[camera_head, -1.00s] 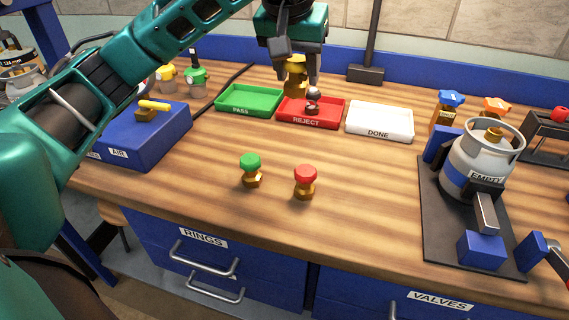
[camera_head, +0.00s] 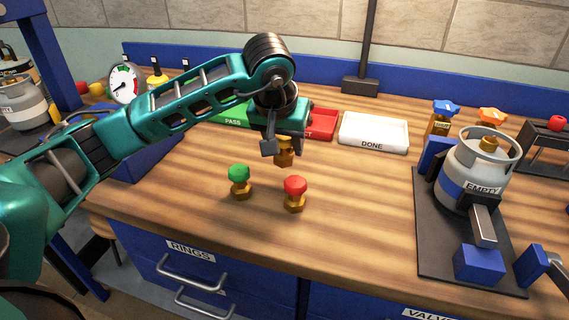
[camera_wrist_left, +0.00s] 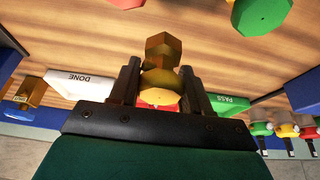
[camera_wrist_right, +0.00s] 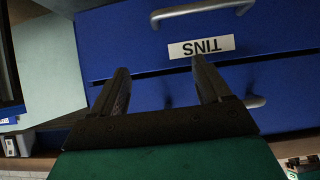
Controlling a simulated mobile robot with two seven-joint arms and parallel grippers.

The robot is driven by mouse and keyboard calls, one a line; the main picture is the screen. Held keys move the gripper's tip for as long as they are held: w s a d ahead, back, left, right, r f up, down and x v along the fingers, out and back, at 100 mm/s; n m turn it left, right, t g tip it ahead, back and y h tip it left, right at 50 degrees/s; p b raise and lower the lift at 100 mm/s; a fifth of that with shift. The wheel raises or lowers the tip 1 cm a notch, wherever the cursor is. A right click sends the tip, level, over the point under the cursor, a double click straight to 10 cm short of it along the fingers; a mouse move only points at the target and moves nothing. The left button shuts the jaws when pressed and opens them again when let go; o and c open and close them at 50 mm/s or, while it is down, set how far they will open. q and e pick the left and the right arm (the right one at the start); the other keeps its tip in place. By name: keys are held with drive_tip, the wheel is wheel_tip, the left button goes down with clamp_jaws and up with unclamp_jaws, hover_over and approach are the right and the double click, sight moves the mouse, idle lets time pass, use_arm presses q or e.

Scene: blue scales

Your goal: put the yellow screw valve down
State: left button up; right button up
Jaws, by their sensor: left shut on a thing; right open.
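My left gripper (camera_head: 282,148) is shut on the yellow screw valve (camera_head: 284,158) and holds it over the wooden bench, behind the green valve (camera_head: 239,182) and the red valve (camera_head: 295,195). In the left wrist view the brass body of the yellow valve (camera_wrist_left: 162,55) sticks out between the fingers, with its yellow head close to the palm. In the head view the gripper mostly hides that head. The green and red valves stand upright on the bench. My right gripper (camera_wrist_right: 160,78) is open and empty, facing blue drawers, outside the head view.
Behind my left gripper are the green PASS tray (camera_head: 232,113), the partly hidden red REJECT tray (camera_head: 323,122) and the white DONE tray (camera_head: 374,132). A grey tank (camera_head: 478,168) sits in a dark stand at right. Bench between red valve and stand is clear.

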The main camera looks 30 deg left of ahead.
sight(283, 155)
use_arm(q)
drive_tip(key=shift+f, duration=2.5)
drive_tip(key=shift+f+b, duration=0.1)
drive_tip(key=shift+b, duration=0.2)
drive_tip(key=shift+f, duration=0.15)
drive_tip(key=o, duration=1.3)
drive_tip(key=shift+c, duration=0.2)
